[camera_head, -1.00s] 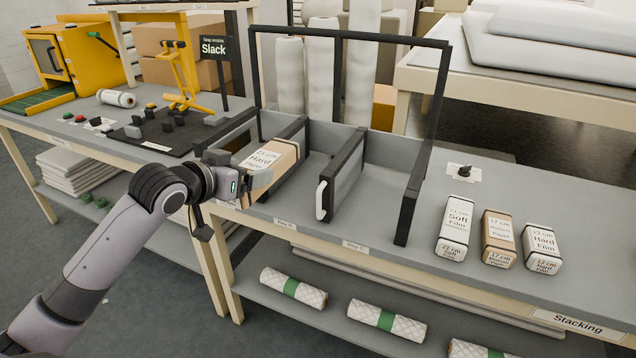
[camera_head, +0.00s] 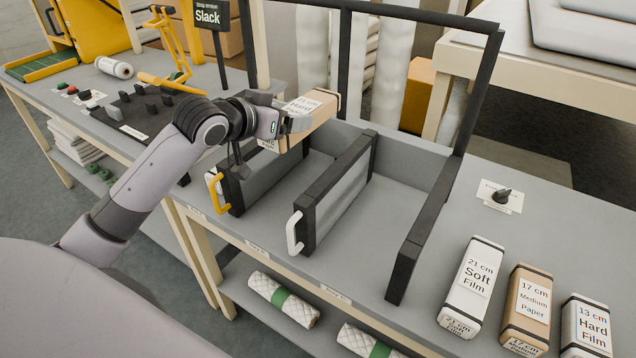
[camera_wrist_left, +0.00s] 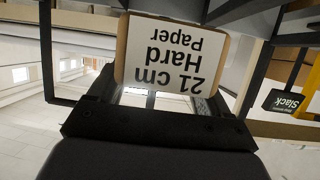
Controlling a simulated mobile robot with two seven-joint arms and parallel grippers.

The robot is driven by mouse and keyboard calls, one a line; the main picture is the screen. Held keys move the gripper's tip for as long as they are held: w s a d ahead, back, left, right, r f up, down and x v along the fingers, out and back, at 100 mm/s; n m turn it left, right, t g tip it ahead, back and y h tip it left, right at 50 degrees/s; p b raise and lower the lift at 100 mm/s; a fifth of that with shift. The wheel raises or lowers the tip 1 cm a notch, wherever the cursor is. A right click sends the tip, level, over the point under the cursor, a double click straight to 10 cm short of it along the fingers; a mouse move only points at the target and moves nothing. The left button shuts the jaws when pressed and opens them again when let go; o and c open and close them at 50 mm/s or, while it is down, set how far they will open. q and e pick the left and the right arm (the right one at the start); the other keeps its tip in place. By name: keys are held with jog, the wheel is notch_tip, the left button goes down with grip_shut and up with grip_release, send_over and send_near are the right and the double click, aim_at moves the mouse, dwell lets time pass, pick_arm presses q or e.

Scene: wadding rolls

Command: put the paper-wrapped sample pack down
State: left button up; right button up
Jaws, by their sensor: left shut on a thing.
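The paper-wrapped sample pack (camera_head: 312,113) is brown with a white label reading 21 cm Hard Paper. My left gripper (camera_head: 287,124) is shut on its near end and holds it raised above the left bay of the black-framed rack (camera_head: 345,190). In the left wrist view the pack (camera_wrist_left: 170,55) fills the space between the fingers (camera_wrist_left: 155,100), its label upside down. The pack's far end reaches over the bay; its underside is partly hidden by the gripper. My right gripper is not in view.
The rack's dividers carry a yellow handle (camera_head: 216,194) and a white handle (camera_head: 294,233). To the right stand a white Soft Film pack (camera_head: 470,285), a brown 17 cm paper pack (camera_head: 527,305) and a Hard Film pack (camera_head: 586,325). A small knob (camera_head: 502,195) sits behind them.

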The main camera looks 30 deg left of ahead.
pick_arm(q)
jog(key=shift+w+f, duration=0.15)
jog(key=shift+w, duration=0.1)
notch_tip(320, 180, down, 20)
jog(key=shift+r+b, duration=0.15)
jog(key=shift+b, duration=1)
jog(key=o, duration=1)
jog(key=shift+s, duration=0.1)
jog(key=shift+r, duration=0.1)
jog(key=p+v, duration=0.1)
jog(key=v, duration=1.1)
